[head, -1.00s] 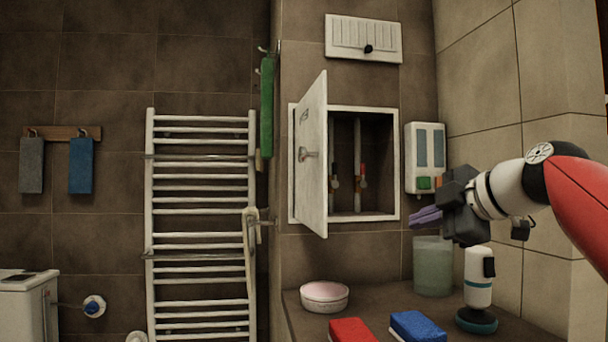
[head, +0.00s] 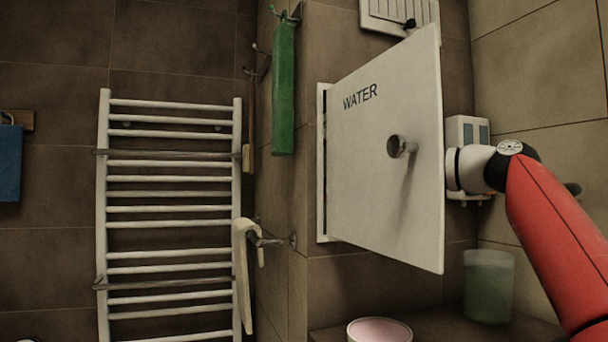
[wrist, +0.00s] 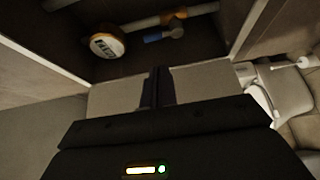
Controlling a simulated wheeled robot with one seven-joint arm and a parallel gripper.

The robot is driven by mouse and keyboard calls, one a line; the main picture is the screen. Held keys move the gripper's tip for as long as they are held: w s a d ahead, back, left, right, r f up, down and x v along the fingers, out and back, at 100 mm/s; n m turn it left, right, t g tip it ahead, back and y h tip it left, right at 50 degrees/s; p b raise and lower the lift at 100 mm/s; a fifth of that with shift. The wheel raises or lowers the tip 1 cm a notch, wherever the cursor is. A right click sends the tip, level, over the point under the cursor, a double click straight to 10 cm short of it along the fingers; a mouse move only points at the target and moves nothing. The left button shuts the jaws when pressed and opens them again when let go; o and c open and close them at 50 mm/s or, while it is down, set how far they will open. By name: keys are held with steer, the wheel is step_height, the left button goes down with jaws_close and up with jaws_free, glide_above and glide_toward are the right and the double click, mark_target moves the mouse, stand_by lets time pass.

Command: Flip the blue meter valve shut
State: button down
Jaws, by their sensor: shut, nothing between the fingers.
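The blue meter valve's handle (wrist: 166,35) shows in the wrist view, on a white pipe (wrist: 140,24) inside the cabinet. A round meter with a yellow rim (wrist: 107,43) is to its left on the same pipe run. My gripper (wrist: 157,75) is shut and empty, with its fingertips below the blue handle in the picture and apart from it. In the head view, the open cabinet door marked WATER (head: 375,185) hides the cabinet's inside, the valve and my gripper. The handle's exact angle to the pipe is hard to tell.
The door has a round knob (head: 402,146) and stands between the head camera and my gripper. A dispenser (head: 466,130) hangs behind my arm. A green container (head: 488,287) and a pink-white bowl (head: 380,330) stand on the counter below. A towel rail (head: 170,210) is at left.

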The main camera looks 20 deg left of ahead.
steer(key=shift+a, duration=0.1)
stand_by(0.3)
steer(key=p+x, duration=0.4)
steer(key=x, duration=0.6)
steer(key=shift+r, duration=0.1)
